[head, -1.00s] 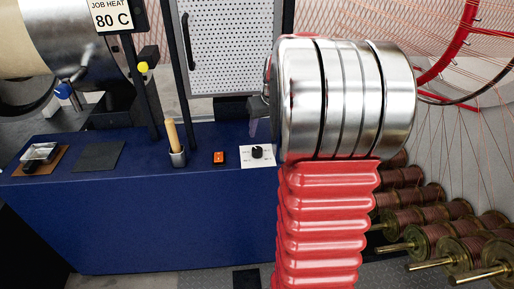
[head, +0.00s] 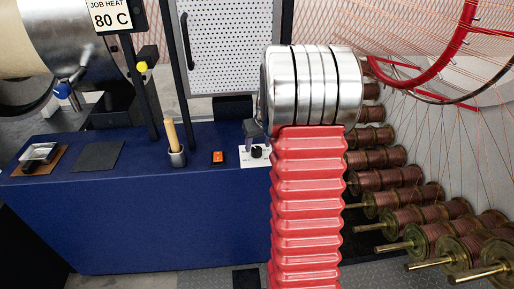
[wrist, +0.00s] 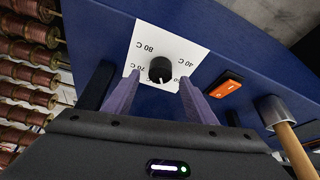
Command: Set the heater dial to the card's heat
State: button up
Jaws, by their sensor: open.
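The card (head: 110,16) at the top left of the head view reads "JOB HEAT 80 C". The heater dial (wrist: 161,69) is a round black knob on a white plate (wrist: 183,45) printed with 40 C, 70 C, 80 C and another mark partly hidden. A short white pointer line shows on the knob's lower side in the wrist view, away from the 80 C print. The dial also shows in the head view (head: 257,152). My gripper (wrist: 158,86) is open, with its purple fingers on either side of the dial; I cannot tell whether they touch it.
An orange switch (wrist: 226,88) and a holder with a wooden-handled tool (wrist: 288,135) stand beside the dial plate on the blue bench (head: 140,215). Copper spools (head: 415,217) line the right side. A perforated panel (head: 232,45) rises behind.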

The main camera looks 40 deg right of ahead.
aim_at(257, 152)
jog(key=shift+x, duration=1.4)
jog(key=shift+c, duration=0.6)
jog(key=c, duration=0.9)
